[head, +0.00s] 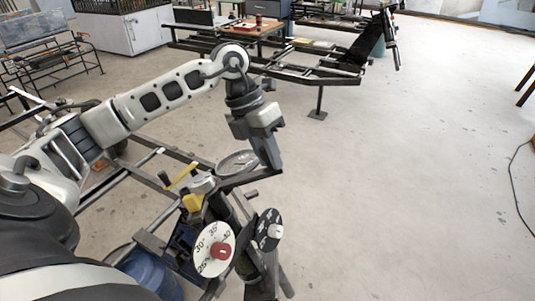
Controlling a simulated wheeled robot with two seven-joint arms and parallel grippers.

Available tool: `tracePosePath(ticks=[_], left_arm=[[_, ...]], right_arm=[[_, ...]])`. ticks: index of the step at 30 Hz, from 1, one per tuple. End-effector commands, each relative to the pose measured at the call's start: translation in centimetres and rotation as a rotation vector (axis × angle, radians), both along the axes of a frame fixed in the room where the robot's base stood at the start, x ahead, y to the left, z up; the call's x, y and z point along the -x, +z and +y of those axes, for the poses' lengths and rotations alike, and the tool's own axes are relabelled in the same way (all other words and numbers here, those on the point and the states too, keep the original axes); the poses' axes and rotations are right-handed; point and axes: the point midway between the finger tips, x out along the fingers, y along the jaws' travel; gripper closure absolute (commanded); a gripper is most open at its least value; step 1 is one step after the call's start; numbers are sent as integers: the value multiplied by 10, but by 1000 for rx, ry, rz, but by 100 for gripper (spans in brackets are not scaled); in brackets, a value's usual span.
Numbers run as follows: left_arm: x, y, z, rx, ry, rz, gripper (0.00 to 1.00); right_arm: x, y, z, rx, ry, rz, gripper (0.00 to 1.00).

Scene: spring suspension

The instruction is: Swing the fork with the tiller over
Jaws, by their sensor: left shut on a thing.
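My left arm reaches in from the left and its gripper (271,164) points down, shut on the outer end of a dark flat bar, which looks like the tiller (242,179). The bar runs left from the fingers to the top of a dark upright post, apparently the fork (244,207). The fork leans slightly, and its lower part is partly hidden behind two dials. The fingertips cover the bar's right end. My right gripper is not in view.
A white numbered dial (208,245) with a red knob and a black dial (270,229) sit low in front. A yellow handle (192,202) and a round metal disc (237,162) are close to the bar. Dark frame rails lie left. Open floor (400,190) is at right.

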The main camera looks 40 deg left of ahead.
Motion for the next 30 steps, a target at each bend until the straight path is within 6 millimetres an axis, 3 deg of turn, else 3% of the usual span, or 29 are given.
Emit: tracePosePath(ticks=[8, 9, 11, 12, 23, 30], left_arm=[[-1, 2, 1, -2, 1, -4, 100], [-1, 2, 1, -2, 1, -4, 73], [-1, 2, 1, -2, 0, -5, 56], [-1, 2, 1, -2, -1, -4, 54], [0, 6, 3, -1, 0, -2, 54], [2, 48, 20, -1, 1, -8, 54]], right_arm=[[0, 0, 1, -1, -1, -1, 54], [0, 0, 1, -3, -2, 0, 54], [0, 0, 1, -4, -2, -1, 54], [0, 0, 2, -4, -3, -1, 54], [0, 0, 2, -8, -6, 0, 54], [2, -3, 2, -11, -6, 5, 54]])
